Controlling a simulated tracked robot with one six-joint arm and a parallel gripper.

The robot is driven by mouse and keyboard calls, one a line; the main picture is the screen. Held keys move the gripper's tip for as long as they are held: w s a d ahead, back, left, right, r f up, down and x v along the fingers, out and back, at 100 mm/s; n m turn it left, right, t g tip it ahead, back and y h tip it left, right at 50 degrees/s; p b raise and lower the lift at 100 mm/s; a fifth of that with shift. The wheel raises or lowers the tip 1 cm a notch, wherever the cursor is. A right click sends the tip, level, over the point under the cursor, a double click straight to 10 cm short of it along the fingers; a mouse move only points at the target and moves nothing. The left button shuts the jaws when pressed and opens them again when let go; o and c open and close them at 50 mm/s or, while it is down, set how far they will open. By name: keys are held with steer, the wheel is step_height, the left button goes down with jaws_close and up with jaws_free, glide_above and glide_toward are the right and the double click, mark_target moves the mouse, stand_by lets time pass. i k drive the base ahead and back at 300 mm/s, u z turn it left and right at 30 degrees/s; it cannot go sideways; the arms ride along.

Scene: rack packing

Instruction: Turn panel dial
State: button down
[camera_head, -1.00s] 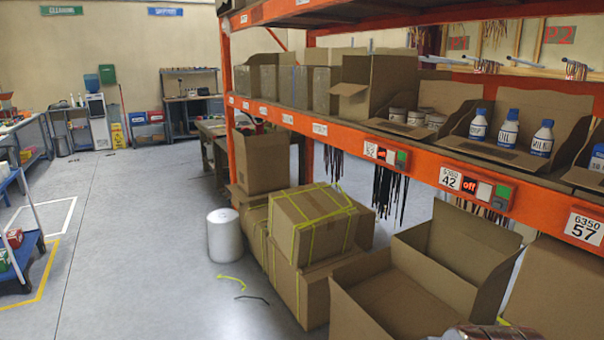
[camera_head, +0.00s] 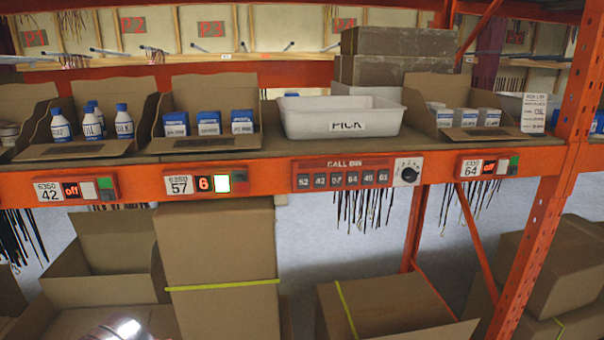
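The panel dial (camera_head: 408,172) is a black round knob on a white plate with small marks around it. It is fixed to the orange rack beam at the right end of the call bin panel (camera_head: 343,175). That panel has a row of numbered buttons. Its lettering is small. A rounded metallic piece shows at the bottom left edge of the view, and I cannot tell what part it is. My gripper's fingers are not seen, and nothing touches the dial.
A white PICK bin (camera_head: 340,117) stands on the shelf above the panel. A lit display reading 6 (camera_head: 205,184) marks slot 57. Cardboard boxes (camera_head: 215,265) fill the space below the beam. An orange upright (camera_head: 545,205) stands at right.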

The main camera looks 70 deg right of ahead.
mark_target(409, 175)
steer(key=z, duration=2.6)
